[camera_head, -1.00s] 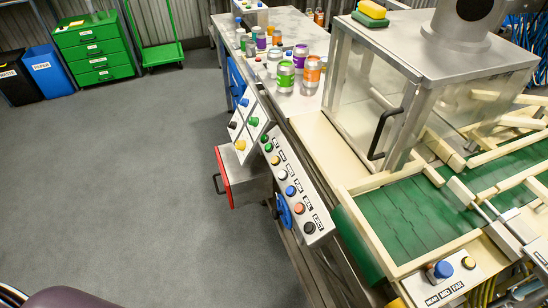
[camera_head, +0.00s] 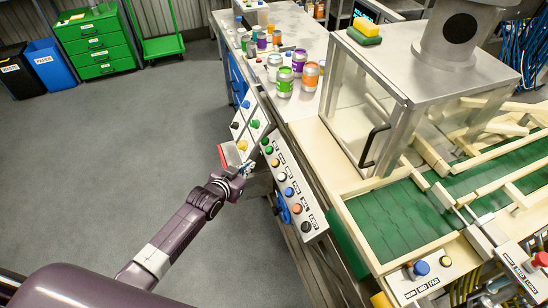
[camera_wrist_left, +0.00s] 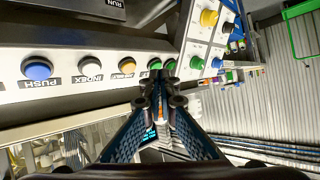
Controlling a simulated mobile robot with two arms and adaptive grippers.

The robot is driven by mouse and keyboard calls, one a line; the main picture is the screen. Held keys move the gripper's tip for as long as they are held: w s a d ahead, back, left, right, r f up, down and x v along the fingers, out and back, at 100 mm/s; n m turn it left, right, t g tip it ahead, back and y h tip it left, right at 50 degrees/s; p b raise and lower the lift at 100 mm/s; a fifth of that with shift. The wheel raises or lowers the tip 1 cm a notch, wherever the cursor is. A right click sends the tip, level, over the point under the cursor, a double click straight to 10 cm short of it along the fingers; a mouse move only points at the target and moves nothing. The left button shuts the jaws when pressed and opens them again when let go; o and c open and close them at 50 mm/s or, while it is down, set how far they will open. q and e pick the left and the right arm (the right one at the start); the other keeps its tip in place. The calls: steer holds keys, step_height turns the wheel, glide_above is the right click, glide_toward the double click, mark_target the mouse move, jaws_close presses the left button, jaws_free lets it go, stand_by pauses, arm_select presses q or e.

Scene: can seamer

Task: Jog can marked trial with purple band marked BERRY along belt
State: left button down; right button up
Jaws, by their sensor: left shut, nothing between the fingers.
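A can with a purple band (camera_head: 300,59) stands on the steel table, beside green- and orange-banded cans; its lettering is too small to read. The green belt (camera_head: 395,222) lies at the right, with no can showing on its open part. My left gripper (camera_head: 246,167) is shut and empty, just left of the upper end of the sloping button panel (camera_head: 313,222). In the left wrist view the shut fingertips (camera_wrist_left: 159,82) appear just below a green button (camera_wrist_left: 155,63); I cannot tell whether they touch. A blue PUSH button (camera_wrist_left: 37,69) and a white INDEX button (camera_wrist_left: 90,66) lie left of them. My right gripper is not in view.
A clear-walled housing (camera_head: 370,100) with a black handle stands over the belt. A small panel (camera_head: 430,275) with a blue knob sits at the belt's front edge. The grey floor at left is open.

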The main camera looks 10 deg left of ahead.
mark_target(275, 163)
arm_select(q)
step_height(275, 163, up, 6)
steer(key=w+t, duration=0.1)
steer(key=w, duration=0.1)
steer(key=shift+d, duration=0.4)
steer(key=shift+w, duration=0.1)
steer(key=shift+w+d+f+b, duration=0.5)
steer(key=shift+d+f+b, duration=0.25)
steer(key=shift+f+b, duration=0.45)
steer(key=shift+w+d+f+b, duration=0.5)
steer(key=shift+d+f+b, duration=0.2)
steer(key=shift+f+b, duration=0.5)
steer(key=shift+w+d+f+b, duration=0.5)
steer(key=shift+d+f+b, duration=0.25)
steer(key=shift+f+b, duration=0.45)
steer(key=shift+r, duration=0.1)
